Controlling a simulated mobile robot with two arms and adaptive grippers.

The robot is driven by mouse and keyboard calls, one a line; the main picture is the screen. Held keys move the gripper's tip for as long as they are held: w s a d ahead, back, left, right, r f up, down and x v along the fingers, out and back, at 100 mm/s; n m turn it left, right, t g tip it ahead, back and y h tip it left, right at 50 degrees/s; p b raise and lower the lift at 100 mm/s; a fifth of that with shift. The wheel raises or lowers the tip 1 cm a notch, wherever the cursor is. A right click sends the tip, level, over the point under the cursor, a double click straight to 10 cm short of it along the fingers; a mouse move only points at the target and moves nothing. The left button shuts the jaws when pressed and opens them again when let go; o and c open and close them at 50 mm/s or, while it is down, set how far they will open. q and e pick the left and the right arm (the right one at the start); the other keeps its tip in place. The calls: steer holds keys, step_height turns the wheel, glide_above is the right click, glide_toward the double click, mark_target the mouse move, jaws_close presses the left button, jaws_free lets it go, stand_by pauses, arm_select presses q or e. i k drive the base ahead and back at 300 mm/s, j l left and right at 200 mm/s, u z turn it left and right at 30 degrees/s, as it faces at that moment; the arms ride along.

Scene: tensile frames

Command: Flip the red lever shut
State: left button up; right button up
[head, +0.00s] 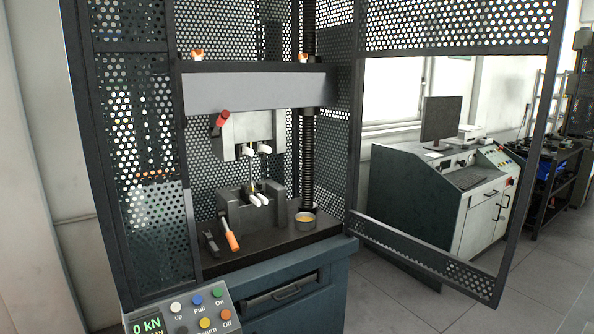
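The red lever (220,120) sticks out at the upper left of the upper grip block (228,140) of the testing machine, tilted up and to the right. An orange-handled lever (230,236) sits at the lower left, in front of the lower grip block (238,217), also tilted. White jaw ends show on the upper block (247,151) and on the lower block (258,199). Neither of my grippers is in view.
The perforated door (420,257) stands swung open to the right. A small bowl (305,222) stands on the machine's bed (270,243). A control panel (185,316) with coloured buttons juts out at the front. A console desk (430,195) stands farther right.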

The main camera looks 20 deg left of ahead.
mark_target(213, 132)
steer(key=z, duration=0.4)
steer(key=j+u, duration=0.95)
steer(key=u, duration=0.2)
